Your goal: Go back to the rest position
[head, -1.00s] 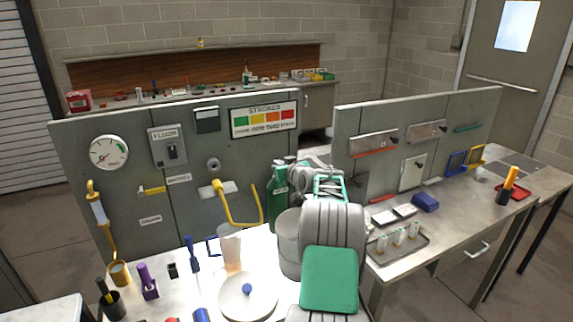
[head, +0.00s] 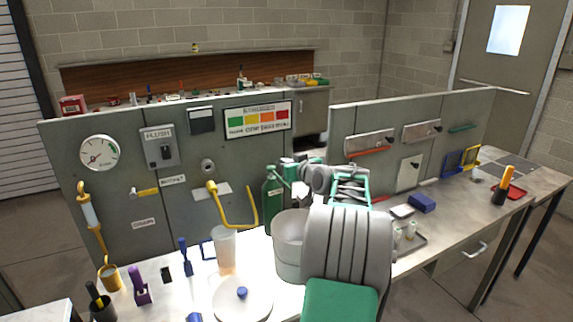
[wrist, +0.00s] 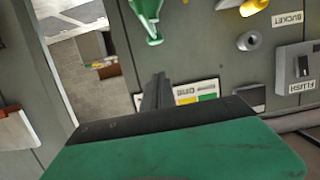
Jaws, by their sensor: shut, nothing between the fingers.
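My gripper (wrist: 158,92) shows in the wrist view as dark fingers close together, with nothing between them. It points toward the grey panel, with the coloured chart (wrist: 195,92) behind it. In the head view my arm rises at the lower middle and bends toward the panel gap. My fingers are hard to make out there.
The grey panel (head: 125,235) holds a gauge (head: 99,153), a flush switch (head: 160,148) and a yellow pipe (head: 228,210). A green bottle (head: 272,200), a grey bucket (head: 290,243) and a clear beaker (head: 224,248) stand near my arm. A second panel (head: 350,125) stands right.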

